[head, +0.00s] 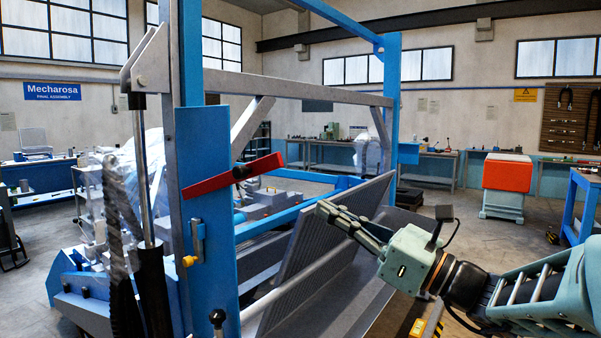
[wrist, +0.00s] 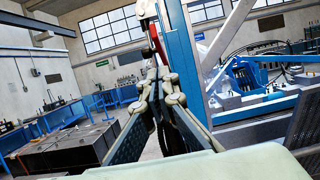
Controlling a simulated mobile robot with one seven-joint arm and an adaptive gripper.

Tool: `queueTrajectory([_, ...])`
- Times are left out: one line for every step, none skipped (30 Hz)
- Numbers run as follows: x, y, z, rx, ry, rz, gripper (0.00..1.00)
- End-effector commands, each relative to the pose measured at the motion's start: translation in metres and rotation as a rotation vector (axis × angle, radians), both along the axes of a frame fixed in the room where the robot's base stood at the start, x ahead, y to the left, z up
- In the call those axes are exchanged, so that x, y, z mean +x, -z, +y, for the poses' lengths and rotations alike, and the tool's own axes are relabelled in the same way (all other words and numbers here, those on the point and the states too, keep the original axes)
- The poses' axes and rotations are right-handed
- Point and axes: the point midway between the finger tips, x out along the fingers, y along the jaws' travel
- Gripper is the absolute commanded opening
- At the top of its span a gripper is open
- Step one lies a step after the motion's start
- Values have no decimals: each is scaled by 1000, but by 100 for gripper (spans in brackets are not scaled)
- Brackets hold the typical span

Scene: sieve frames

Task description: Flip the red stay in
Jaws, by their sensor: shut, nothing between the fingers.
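The red stay (head: 212,182) is a flat red bar across the blue upright post (head: 208,240) in the head view. It tilts, its left end lower and its right end higher, sticking out past the post's right side. A dark round knob sits on it near the middle. My gripper (head: 322,208) is shut and empty, right of the stay and a little lower in the picture, apart from it. In the wrist view my gripper (wrist: 160,82) points toward the post, and part of the red stay (wrist: 156,42) shows just beyond the fingertips, mostly hidden by them.
A grey ribbed panel (head: 312,230) leans inside the frame, below and beside my gripper. A black-and-chrome strut (head: 148,200) stands left of the post. A yellow-tipped latch (head: 190,260) is lower on the post. A red-topped cabinet (head: 508,172) stands far right. The floor at right is open.

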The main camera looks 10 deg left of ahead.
Motion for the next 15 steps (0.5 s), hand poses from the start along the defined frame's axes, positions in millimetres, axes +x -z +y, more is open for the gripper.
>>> queueTrajectory([0, 0, 0, 0, 0, 0, 0])
queueTrajectory([0, 0, 0, 0, 0, 0, 0])
queueTrajectory([0, 0, 0, 0, 0, 0, 0])
queueTrajectory([0, 0, 1, 0, 0, 0, 0])
queueTrajectory([1, -1, 1, 0, 0, 0, 0])
queueTrajectory([1, -1, 3, 0, -1, 0, 0])
queueTrajectory([2, -2, 5, -1, -1, 0, 0])
queueTrajectory([3, -3, 8, -1, -2, 0, 0])
queueTrajectory([5, -4, 12, -1, -3, 0, 0])
queueTrajectory([6, -6, 16, 0, -3, 0, 0])
queueTrajectory([8, -7, 20, 0, -3, 0, 0])
queueTrajectory([10, -10, 28, 1, -5, -1, 0])
queueTrajectory([13, -12, 33, 0, -4, 0, 0])
queueTrajectory([15, -14, 38, 0, -4, 0, 0])
queueTrajectory([18, -17, 46, 1, -4, 0, 0])
